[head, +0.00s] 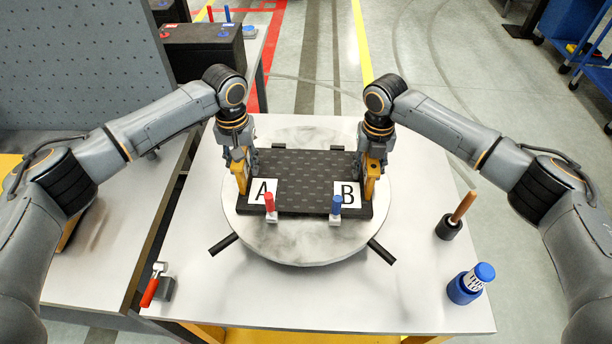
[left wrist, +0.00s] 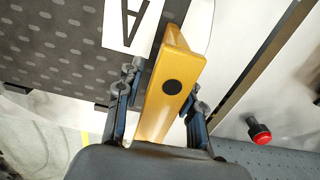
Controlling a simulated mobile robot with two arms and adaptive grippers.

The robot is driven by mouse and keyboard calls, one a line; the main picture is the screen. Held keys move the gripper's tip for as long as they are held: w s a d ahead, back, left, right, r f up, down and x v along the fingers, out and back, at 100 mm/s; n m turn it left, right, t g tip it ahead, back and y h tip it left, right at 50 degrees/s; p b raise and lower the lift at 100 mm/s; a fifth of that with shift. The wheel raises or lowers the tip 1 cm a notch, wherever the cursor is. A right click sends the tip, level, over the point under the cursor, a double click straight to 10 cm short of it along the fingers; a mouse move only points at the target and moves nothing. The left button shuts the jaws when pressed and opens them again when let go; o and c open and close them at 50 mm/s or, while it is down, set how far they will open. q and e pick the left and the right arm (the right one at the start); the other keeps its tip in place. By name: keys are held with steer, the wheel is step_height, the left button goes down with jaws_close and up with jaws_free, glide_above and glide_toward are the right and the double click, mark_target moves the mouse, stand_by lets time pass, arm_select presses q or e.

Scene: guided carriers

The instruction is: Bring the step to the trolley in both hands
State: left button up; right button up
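The step (head: 305,168) has a black patterned top with white labels A and B and a yellow grip at each end. It lies on the round grey plate (head: 300,246) on the table. My left gripper (head: 241,172) is at the A end, its fingers closed on both sides of the yellow grip (left wrist: 167,87) in the left wrist view. My right gripper (head: 372,168) is at the B end, closed around the other yellow grip; its fingertips are partly hidden. Blue wheeled trolleys (head: 570,25) stand at the far upper right; I cannot tell which one is meant.
A red-handled clamp (head: 152,287), a wooden-handled tool (head: 458,218) and a blue-capped container (head: 470,283) stand on the table. A grey pegboard (head: 70,60) rises at left.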

arm_select(q)
jaws_close()
arm_select(e)
jaws_close()
arm_select(q)
steer(key=shift+w+r, duration=0.1)
steer(key=shift+r, duration=0.1)
arm_select(e)
steer(key=shift+w+r, duration=0.15)
steer(key=shift+r, duration=0.1)
arm_select(q)
steer(key=shift+w, duration=0.15)
arm_select(e)
steer(key=shift+w, duration=0.1)
